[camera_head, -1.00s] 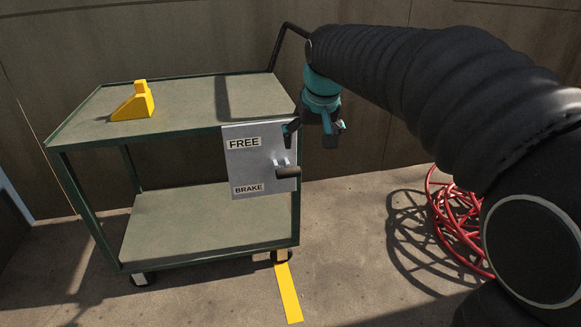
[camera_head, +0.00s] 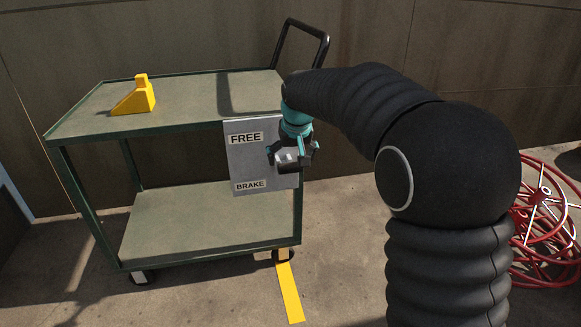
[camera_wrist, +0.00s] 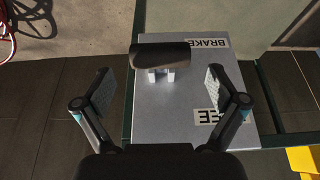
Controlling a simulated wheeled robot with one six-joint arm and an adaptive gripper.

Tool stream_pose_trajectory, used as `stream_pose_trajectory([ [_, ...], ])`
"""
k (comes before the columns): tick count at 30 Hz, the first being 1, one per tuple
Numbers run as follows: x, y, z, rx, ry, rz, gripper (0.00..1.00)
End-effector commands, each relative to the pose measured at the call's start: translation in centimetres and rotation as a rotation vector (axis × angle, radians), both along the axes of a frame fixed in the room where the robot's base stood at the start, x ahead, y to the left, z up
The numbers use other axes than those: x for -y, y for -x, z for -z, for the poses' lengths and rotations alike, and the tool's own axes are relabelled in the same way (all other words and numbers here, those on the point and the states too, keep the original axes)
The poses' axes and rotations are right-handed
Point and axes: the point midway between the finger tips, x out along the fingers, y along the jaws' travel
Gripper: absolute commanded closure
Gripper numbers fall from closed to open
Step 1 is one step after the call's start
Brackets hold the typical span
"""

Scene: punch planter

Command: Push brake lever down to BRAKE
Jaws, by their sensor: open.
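The brake lever (camera_wrist: 160,56) is a dark rounded handle on a pale bracket, sticking out of a grey panel (camera_wrist: 165,120). The panel is marked FREE and BRAKE and is on the cart's right end; it also shows in the head view (camera_head: 240,165). In the wrist view the handle lies ahead of my gripper (camera_wrist: 158,75), between the lines of its two spread fingers, near the BRAKE label. My gripper is open and empty; no contact with the lever shows. In the head view my gripper (camera_head: 291,154) is in front of the panel and largely hides the lever.
The green cart (camera_head: 185,108) has two shelves and a black push handle (camera_head: 323,50). A yellow wedge block (camera_head: 135,98) is on its top. A yellow floor strip (camera_head: 289,292) lies by the right wheel. A red reel or hose (camera_head: 545,215) is at the right.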

Motion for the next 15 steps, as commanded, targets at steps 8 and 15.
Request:
stream_pose_trajectory([
  [8, -0.3, -1.1, 2.8, 0.0, 0.0, 0.0, 0.04],
  [15, -0.4, -1.3, 3.2, 0.001, 0.0, 0.0, 0.04],
])
